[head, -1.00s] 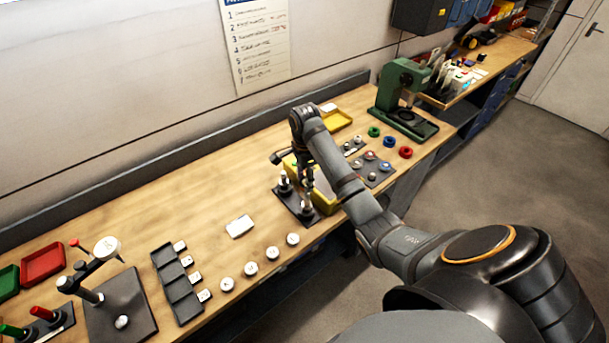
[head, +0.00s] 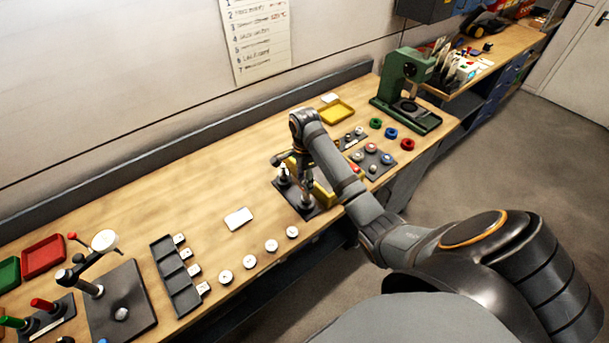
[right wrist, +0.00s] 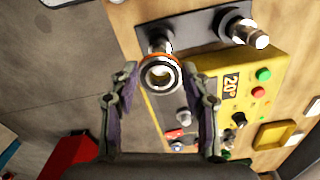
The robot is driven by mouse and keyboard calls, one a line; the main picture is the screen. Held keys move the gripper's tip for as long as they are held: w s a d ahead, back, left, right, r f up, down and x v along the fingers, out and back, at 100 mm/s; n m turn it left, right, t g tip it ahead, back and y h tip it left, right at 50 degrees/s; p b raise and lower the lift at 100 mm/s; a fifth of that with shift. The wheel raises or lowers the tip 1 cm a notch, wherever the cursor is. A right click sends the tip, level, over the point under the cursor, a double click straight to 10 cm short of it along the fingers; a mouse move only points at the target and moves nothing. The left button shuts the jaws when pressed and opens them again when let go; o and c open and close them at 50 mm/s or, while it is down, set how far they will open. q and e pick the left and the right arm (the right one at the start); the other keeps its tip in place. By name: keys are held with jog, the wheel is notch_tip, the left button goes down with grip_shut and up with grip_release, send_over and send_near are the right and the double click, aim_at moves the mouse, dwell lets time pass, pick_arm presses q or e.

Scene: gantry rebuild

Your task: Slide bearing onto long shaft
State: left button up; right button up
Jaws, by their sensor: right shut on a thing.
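My right gripper (right wrist: 160,72) is shut on a bearing (right wrist: 160,85), a metal ring with an orange edge; it also shows in the head view (head: 306,187). In the right wrist view a metal shaft (right wrist: 159,42) stands on a dark base plate (right wrist: 197,28), partly hidden behind the bearing. I cannot tell whether the bearing is around the shaft tip or just in front of it. A second metal shaft (right wrist: 247,33) on the same plate is bare; it shows in the head view (head: 283,172). My left gripper is not in view.
A yellow unit (right wrist: 225,90) with a "20°" display and buttons stands beside the plate. Several white-topped round parts (head: 271,246) lie along the bench front. A green press (head: 405,85) stands at the back right.

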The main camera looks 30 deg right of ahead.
jog(key=shift+d+f, duration=0.1)
jog(key=shift+f, duration=0.55)
jog(key=shift+f, duration=0.15)
jog(key=shift+f, duration=0.1)
jog(key=o, duration=1.3)
